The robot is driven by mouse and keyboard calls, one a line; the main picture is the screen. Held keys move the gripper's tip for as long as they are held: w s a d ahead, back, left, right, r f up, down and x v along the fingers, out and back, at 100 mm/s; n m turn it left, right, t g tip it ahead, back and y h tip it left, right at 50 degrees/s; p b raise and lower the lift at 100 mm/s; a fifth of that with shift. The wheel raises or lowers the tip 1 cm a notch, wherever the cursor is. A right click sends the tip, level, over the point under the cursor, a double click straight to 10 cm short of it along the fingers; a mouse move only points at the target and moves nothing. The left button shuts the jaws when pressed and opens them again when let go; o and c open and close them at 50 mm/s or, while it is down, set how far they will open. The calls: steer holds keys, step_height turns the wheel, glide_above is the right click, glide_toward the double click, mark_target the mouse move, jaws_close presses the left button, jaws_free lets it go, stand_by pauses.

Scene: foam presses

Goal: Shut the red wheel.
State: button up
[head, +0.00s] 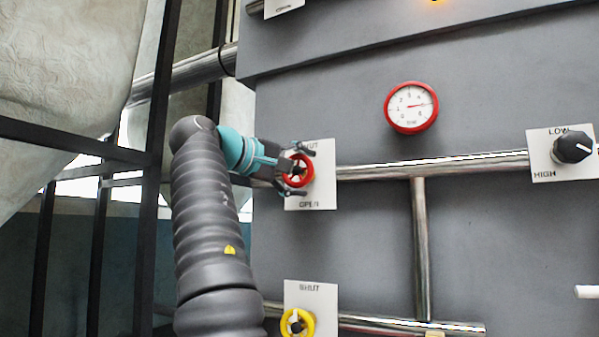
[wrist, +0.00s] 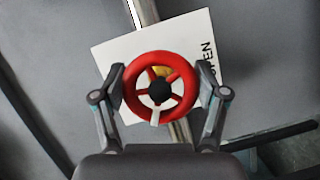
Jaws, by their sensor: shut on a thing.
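The red wheel (head: 306,176) sits on a white plate (head: 322,199) on the grey panel, with OPEN printed below it and a partly covered SHUT above it in the head view. My gripper (head: 299,171) is at the wheel, reaching in from the left. In the wrist view the red wheel (wrist: 186,107) lies between the two fingers of my gripper (wrist: 161,86), one at each side of its rim, and the gripper is shut on it. A pale mark on the wheel points down in that view, and OPEN reads on the right. SHUT is out of view there.
A yellow wheel (head: 309,324) on its own plate is below. A red-rimmed gauge (head: 411,107) and a black knob (head: 573,148) are to the right. Steel pipes (head: 420,240) run along the panel. Dark frame bars (head: 150,180) stand at left.

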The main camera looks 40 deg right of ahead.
steer(key=shift+f, duration=0.25)
steer(key=o, duration=1.2)
steer(key=shift+s+d, duration=0.1)
steer(key=shift+r, duration=0.1)
steer(key=shift+r+n, duration=0.1)
steer(key=shift+n, duration=0.2)
